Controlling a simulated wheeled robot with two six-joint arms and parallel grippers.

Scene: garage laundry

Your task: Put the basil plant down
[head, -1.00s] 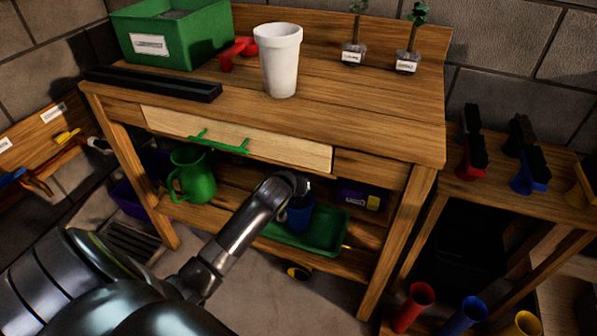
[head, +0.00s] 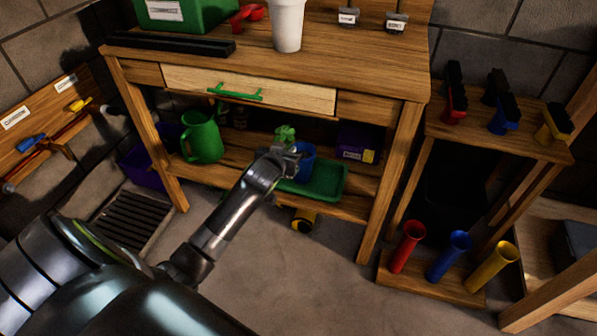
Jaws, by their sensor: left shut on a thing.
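The basil plant (head: 285,134) shows as a small tuft of green leaves just above my left gripper (head: 291,154). A blue pot (head: 305,166) shows just beyond the fingers, under and beside the leaves. My left gripper is shut on the basil plant at the workbench's lower shelf. The pot is over the left part of a green tray (head: 332,187) on that shelf. Whether its base touches the tray is hidden by the gripper. My right gripper is not in view.
A green watering can (head: 203,138) stands left of the plant, and a purple box (head: 352,142) is behind to the right. The bench drawer (head: 290,95) with its green handle is above. A yellow-and-black object (head: 304,220) lies below the shelf.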

